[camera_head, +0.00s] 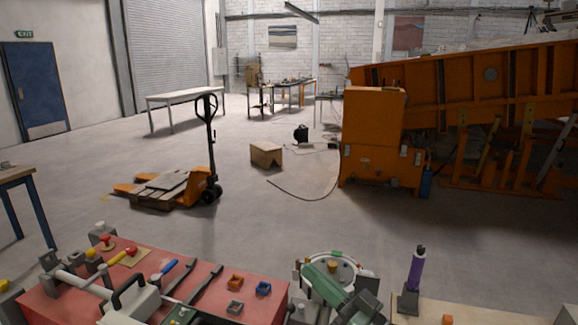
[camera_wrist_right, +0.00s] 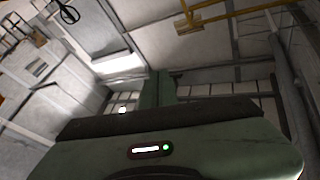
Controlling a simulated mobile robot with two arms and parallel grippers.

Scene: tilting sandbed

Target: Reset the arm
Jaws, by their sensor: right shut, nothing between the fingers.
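My right gripper (camera_head: 322,279) is at the bottom centre of the head view, a green body with dark parts at its lower right. It is shut and empty. It overlaps a round, pale fixture (camera_head: 338,256) with an orange knob in the picture; I cannot tell whether they touch. In the right wrist view the green housing (camera_wrist_right: 205,150) has a small lit indicator and a dark strip. A narrow green upright part rises in the middle, with nothing held.
A red-topped bench (camera_head: 262,300) with tools and small blocks lies at the lower left. A purple-handled tool (camera_head: 416,268) stands upright at right. Beyond are a pallet jack (camera_head: 205,185), a wooden box (camera_head: 266,154) and the orange sandbed (camera_head: 480,85). The floor between is mostly clear.

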